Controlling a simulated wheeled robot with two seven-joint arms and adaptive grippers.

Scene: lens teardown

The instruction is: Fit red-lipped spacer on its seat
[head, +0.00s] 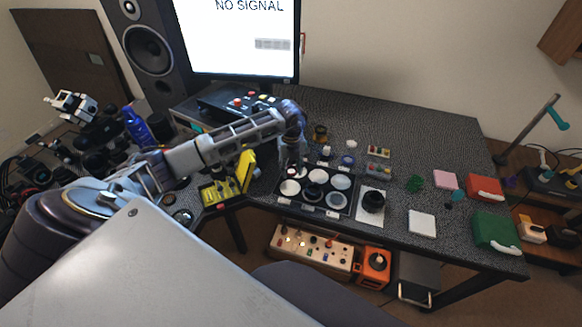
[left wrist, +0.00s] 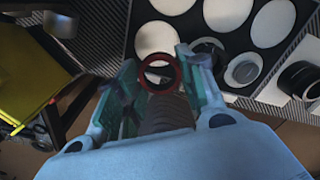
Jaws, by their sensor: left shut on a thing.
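My left gripper (head: 292,165) hangs over the black tray (head: 283,201) with white round pads. In the left wrist view, its fingers (left wrist: 158,78) are shut on the red-lipped spacer (left wrist: 157,56), a thin red ring with an open middle. The ring sits at the fingertips; its lower part is hidden between them. A black lens barrel (head: 373,200) stands on a white mat to the right of the tray; it also shows in the left wrist view (left wrist: 299,79), apart from the spacer. I cannot tell which part bears the seat. My right gripper is not in view.
Small parts trays (head: 378,170) lie behind the barrel. A white pad (head: 422,222), a green box (head: 497,229) and a red box (head: 485,187) are at the right. A monitor (head: 240,40) stands behind.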

